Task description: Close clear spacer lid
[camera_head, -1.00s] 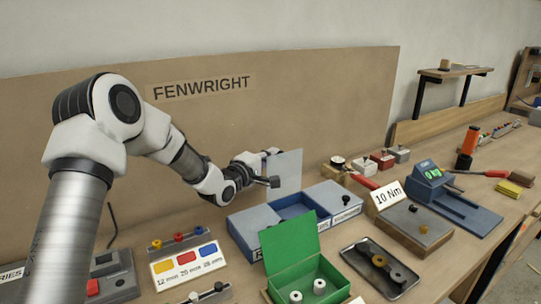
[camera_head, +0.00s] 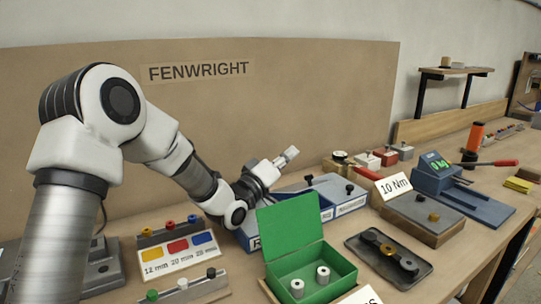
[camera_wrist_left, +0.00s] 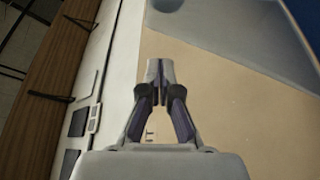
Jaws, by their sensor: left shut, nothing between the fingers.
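The blue spacer box (camera_head: 326,214) stands against the wall board, partly hidden by my left arm and a raised green lid. A grey, flat lid surface (camera_head: 296,187) with a dark knob lies along its top and appears to be the clear lid; its left part is hidden. A second dark knob stands on the right-hand lid. My left gripper (camera_head: 291,153) is shut and empty, raised above and behind the box, apart from it. In the left wrist view its fingertips (camera_wrist_left: 158,72) are together, with a greyish sheet (camera_wrist_left: 235,35) beyond.
An open green box (camera_head: 318,276) with its lid raised (camera_head: 290,226) holds white spacers in front of the blue box. A dark tray (camera_head: 388,262) and a 10 Nm sign (camera_head: 393,185) stand to the right. A colour-coded rack (camera_head: 180,252) is at left.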

